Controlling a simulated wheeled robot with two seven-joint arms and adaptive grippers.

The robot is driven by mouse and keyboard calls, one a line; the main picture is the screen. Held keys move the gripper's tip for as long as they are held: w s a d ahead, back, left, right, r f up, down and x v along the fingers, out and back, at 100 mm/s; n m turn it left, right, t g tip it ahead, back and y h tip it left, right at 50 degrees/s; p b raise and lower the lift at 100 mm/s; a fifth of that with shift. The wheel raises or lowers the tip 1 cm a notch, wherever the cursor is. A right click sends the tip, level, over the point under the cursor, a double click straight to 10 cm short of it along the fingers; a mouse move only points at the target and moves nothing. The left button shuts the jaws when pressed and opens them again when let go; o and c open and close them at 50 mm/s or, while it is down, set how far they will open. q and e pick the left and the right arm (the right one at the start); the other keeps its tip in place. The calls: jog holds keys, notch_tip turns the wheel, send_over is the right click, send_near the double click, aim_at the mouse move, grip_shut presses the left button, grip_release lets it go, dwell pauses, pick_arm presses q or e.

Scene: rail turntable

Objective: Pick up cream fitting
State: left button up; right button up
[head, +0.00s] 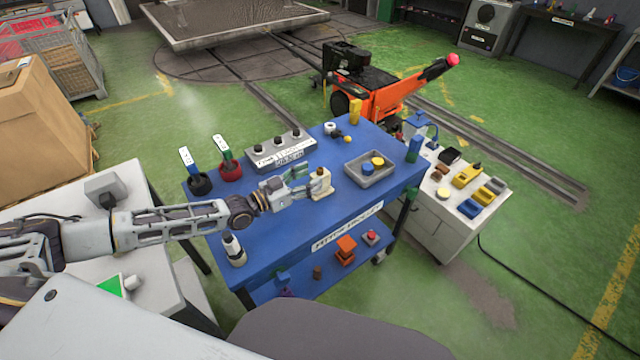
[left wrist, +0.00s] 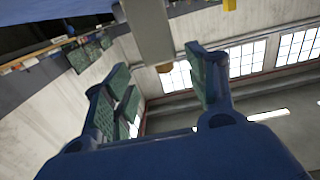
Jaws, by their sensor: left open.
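The cream fitting (head: 321,187), a pale block with a brown knob on top, stands upright on the blue table (head: 275,235). My left gripper (head: 303,184) is open, level with the fitting and just to its left, fingers pointing at it. In the left wrist view the picture is upside down. The fitting (left wrist: 148,30) shows there beyond the gap between the two open fingers (left wrist: 160,75), its brown knob pointing down in the picture. Whether a fingertip touches it I cannot tell. My right gripper is not in view.
A grey switch box (head: 281,150) stands behind the gripper. A grey tray (head: 371,172) with yellow parts is right of the fitting. Red (head: 230,170) and black (head: 200,184) holders and a white bottle (head: 233,248) stand left. The table front is mostly clear.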

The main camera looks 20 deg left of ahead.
aim_at(317, 171)
pick_arm(q)
jog(key=shift+w+d+r, duration=0.15)
jog(key=shift+w+d, duration=0.2)
jog(key=shift+w, duration=0.3)
jog(key=shift+w+d+r, duration=0.1)
jog(key=shift+w+d, duration=0.2)
jog(key=shift+w, duration=0.3)
jog(key=shift+x, duration=1.05)
jog(key=shift+f, duration=0.1)
jog(key=shift+c, duration=0.5)
grip_shut()
